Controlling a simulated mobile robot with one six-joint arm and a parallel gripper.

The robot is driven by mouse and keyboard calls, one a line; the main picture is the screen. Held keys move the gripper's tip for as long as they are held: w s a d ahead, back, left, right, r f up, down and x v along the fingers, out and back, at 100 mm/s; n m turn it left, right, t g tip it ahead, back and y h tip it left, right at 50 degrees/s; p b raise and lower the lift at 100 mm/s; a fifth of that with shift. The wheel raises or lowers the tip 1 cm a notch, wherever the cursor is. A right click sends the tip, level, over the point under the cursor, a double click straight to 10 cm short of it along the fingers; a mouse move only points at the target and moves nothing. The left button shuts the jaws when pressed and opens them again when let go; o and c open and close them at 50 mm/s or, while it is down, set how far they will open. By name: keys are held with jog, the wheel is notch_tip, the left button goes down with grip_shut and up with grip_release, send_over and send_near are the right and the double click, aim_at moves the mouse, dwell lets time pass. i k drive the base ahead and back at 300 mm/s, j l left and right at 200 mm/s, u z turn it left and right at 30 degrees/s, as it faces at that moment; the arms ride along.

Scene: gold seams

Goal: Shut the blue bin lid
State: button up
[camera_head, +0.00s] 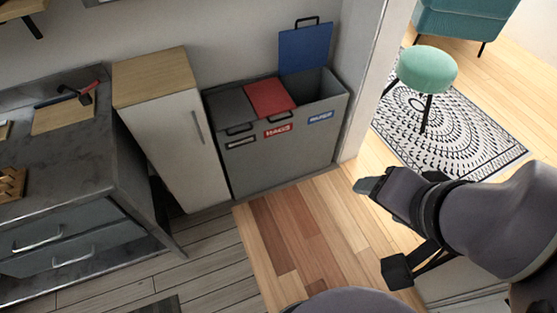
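The blue bin lid (305,48) stands raised, tilted up against the wall, with a dark handle on its top edge. It belongs to the right compartment of a grey three-part bin (275,160), and that compartment is open. The red lid (269,97) and the dark grey lid (231,108) lie shut beside it. My gripper (368,186) is at the right, in front of the bin and well apart from the blue lid. It points left. I see it from the side, so the gap between its fingers is not clear.
A white cabinet (172,140) with a wooden top stands left of the bin. A grey counter (65,165) with drawers is at the far left. A wall edge (374,75) rises right of the bin. A green stool (427,70) stands beyond. Floor before the bin is clear.

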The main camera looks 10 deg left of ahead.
aim_at(301, 50)
jog(key=i+j, duration=0.15)
jog(key=i, duration=0.35)
jog(key=i+j, duration=0.2)
jog(key=i, duration=0.35)
jog(key=i+j, duration=0.15)
jog(key=i, duration=0.35)
jog(key=i+j, duration=0.15)
jog(key=i, duration=0.4)
jog(key=j+u, duration=0.05)
